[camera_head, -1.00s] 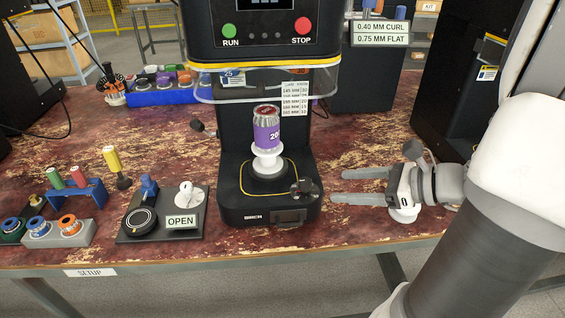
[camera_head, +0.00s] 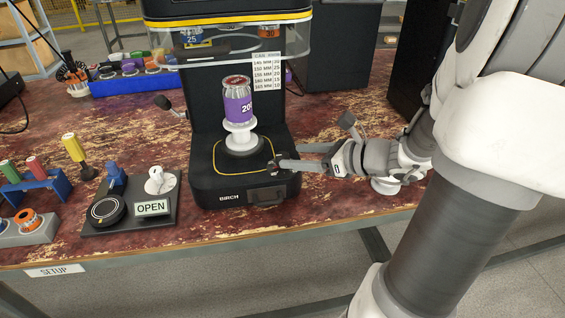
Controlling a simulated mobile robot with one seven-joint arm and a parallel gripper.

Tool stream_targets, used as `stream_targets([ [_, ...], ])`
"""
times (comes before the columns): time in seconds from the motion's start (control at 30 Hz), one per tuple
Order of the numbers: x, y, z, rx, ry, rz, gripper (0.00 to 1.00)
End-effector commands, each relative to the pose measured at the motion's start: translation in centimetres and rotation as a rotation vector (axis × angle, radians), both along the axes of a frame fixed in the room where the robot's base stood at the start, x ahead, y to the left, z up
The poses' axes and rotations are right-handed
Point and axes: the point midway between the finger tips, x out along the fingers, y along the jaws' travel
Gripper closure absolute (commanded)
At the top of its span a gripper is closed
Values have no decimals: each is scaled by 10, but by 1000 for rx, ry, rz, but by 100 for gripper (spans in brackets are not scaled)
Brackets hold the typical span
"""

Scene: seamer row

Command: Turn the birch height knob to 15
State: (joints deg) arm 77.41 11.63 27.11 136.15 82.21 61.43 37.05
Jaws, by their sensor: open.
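The seamer marked BIRCH (camera_head: 229,197) stands in the middle of the table. Its dark height knob (camera_head: 273,164) sits at the right front of the base and is mostly hidden by my fingers; I cannot read its setting. My gripper (camera_head: 284,158) comes in from the right, open, with its fingertips at the knob. I cannot tell whether they touch it. A purple can (camera_head: 237,105) stands upright on the white lifter (camera_head: 240,133) of the seamer. A white chart card (camera_head: 266,71) with MM sizes and numbers hangs on the right of the machine's column.
A black plate (camera_head: 130,225) with an OPEN sign (camera_head: 152,208) lies left of the seamer. A blue rack (camera_head: 38,188) and a grey block (camera_head: 30,234) with coloured rollers are further left. A clear guard (camera_head: 220,52) spans above the can. A black-knobbed lever (camera_head: 163,103) sticks out left.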

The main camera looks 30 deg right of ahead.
Motion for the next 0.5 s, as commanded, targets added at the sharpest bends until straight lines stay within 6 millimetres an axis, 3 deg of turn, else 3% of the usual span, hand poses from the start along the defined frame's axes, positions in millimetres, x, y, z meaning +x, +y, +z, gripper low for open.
stream_targets([
  [0.2,29,16,-16,0,0,1,30],
  [0.5,40,22,-19,0,0,0,30],
])
